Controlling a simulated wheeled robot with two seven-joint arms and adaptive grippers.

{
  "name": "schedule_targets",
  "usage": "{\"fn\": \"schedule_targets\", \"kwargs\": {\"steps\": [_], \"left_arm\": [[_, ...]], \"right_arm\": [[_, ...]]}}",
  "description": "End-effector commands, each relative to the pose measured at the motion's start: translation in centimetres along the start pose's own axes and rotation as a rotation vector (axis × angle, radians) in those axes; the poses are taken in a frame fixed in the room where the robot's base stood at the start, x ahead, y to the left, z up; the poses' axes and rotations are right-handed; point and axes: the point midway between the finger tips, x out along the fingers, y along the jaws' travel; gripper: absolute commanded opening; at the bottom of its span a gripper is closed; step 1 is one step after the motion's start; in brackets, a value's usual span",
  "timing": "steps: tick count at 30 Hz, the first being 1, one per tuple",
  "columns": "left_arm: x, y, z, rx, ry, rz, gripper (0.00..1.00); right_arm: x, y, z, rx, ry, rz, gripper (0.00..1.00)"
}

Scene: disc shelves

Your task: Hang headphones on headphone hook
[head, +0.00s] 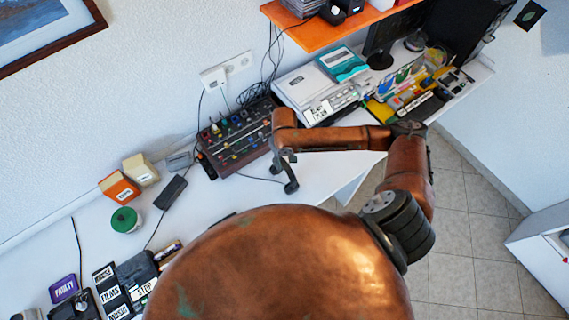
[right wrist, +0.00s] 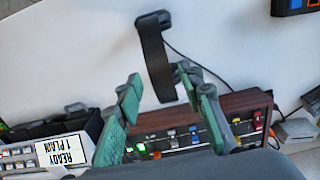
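The black headphones (right wrist: 154,50) show in the right wrist view as a curved dark band over the white desk, seen nearly edge-on. A dark rounded part in the head view, just below my right gripper (head: 284,162), seems to belong to them. In the right wrist view the green fingers of my right gripper (right wrist: 158,82) are apart, with the band's lower end between them. A gap shows on the left finger's side; contact on the right side is unclear. I cannot make out a headphone hook. My left gripper is out of view.
A wood-sided mixer (head: 240,137) stands on the desk (head: 325,180) behind my right gripper, with loose cables around it. An orange shelf (head: 335,25) hangs on the wall above. A white device (head: 312,90) and trays stand to the right. Desk around the headphones is mostly clear.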

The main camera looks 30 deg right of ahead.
Motion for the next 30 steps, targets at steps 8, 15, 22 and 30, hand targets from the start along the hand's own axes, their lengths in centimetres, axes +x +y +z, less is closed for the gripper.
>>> {"fn": "schedule_targets", "kwargs": {"steps": [8,15,22,30], "left_arm": [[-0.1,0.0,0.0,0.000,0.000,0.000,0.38],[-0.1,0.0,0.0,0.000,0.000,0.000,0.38],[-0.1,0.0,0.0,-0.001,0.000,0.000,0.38],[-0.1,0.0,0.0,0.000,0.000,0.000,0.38]], "right_arm": [[-6.0,0.0,-0.1,-0.001,0.003,0.000,0.35],[-9.0,-0.1,0.0,0.000,0.001,-0.001,0.35],[-9.5,0.0,0.0,0.000,-0.001,-0.001,0.35],[-9.4,0.0,0.0,0.000,-0.001,-0.001,0.35]]}}
